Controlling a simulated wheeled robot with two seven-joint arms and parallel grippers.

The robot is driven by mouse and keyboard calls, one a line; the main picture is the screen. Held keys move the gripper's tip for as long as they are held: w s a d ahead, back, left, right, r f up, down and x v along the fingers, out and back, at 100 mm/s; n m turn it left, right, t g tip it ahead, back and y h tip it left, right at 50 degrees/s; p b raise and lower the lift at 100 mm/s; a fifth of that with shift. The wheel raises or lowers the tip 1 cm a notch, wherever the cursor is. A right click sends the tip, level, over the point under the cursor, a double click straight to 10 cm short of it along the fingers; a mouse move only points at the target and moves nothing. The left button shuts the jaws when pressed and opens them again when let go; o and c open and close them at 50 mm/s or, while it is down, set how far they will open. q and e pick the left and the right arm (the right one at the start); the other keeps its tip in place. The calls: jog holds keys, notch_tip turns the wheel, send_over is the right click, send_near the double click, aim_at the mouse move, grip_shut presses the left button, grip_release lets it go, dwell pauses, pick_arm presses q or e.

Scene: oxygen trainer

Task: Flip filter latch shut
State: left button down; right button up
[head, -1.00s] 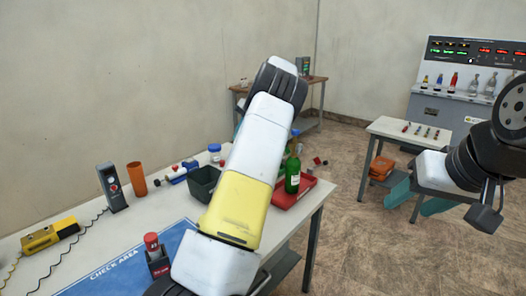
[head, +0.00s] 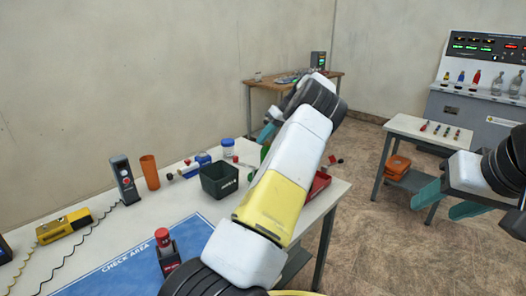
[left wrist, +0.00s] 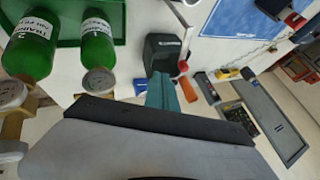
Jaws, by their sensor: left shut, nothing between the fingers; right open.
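I cannot make out a filter or its latch in either view. A small blue-and-white fitting (head: 203,160) lies near the wall edge of the table, too small to read. My left gripper (head: 268,132) shows as a bit of teal behind my forearm, over the table's far end. In the left wrist view its teal fingers (left wrist: 164,92) are together and empty, in front of a dark bin (left wrist: 162,48) and an orange cylinder (left wrist: 187,90). My right gripper (head: 448,203) is open, its teal fingers apart near the side table, touching nothing clear.
The white table (head: 100,240) holds a blue check mat (head: 130,268), a dark bin (head: 219,180), an orange cylinder (head: 150,172), a handheld meter (head: 125,180) and a yellow device (head: 64,226). A small side table (head: 425,128) stands right.

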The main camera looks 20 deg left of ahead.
pick_arm(q)
jog(key=s+a+f, duration=0.4)
jog(key=a+f, duration=0.1)
jog(key=shift+s+a, duration=0.3)
jog(key=shift+a, duration=0.1)
jog(key=shift+f, duration=0.1)
